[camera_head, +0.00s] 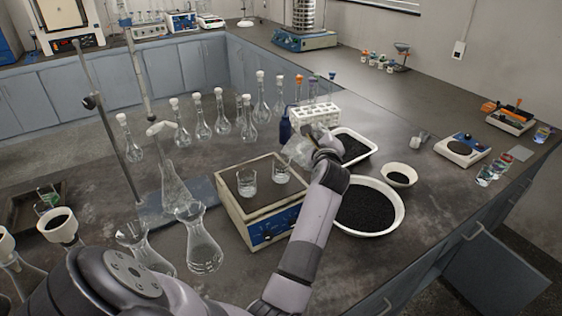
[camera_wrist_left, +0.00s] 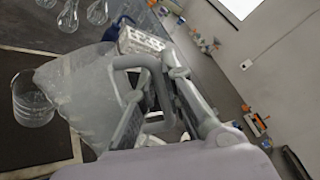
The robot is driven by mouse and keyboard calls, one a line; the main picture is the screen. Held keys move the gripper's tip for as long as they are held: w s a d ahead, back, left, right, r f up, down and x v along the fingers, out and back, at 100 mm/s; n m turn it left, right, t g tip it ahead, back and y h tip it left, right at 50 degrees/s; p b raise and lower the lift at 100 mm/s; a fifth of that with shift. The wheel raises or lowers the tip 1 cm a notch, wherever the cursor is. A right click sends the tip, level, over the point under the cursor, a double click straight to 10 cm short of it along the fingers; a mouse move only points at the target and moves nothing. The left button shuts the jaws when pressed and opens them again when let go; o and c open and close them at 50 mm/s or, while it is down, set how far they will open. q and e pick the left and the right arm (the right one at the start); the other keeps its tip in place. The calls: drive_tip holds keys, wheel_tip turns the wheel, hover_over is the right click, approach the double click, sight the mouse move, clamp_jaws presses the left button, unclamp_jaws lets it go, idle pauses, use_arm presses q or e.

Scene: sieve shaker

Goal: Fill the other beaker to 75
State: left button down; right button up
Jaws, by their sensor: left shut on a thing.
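Two small glass beakers, the left one (camera_head: 246,184) and the right one (camera_head: 281,174), stand on the dark top of a cream and blue hotplate (camera_head: 250,230). Their fill levels are too small to read. My left gripper (camera_head: 326,145) is shut on a clear jug (camera_head: 298,151), just behind and right of the right beaker. In the left wrist view the jug (camera_wrist_left: 75,85) is see-through and looks tilted, with the gripper (camera_wrist_left: 150,100) at its handle. One beaker (camera_wrist_left: 32,100) shows beside it. I cannot tell whether liquid is flowing. My right gripper is out of view.
A white tube rack (camera_head: 316,114) and a dark blue bottle (camera_head: 285,131) stand close behind the jug. White dishes of black granules (camera_head: 368,207) lie to the right. Flasks (camera_head: 203,245) stand left of the hotplate. The bench farther right has clear room.

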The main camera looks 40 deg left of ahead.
use_arm(q)
drive_tip(key=shift+s+a+r, duration=0.1)
drive_tip(key=shift+r, duration=0.15)
idle(0.6)
drive_tip(key=shift+s+a+r+n+p, duration=0.15)
drive_tip(key=shift+a+r+n+p, duration=0.1)
drive_tip(key=shift+n+p, duration=0.2)
idle(0.7)
drive_tip(key=shift+s+a+r+n+p, duration=0.25)
drive_tip(key=shift+a+r+n+p, duration=0.15)
drive_tip(key=shift+r+n, duration=0.15)
idle(3.9)
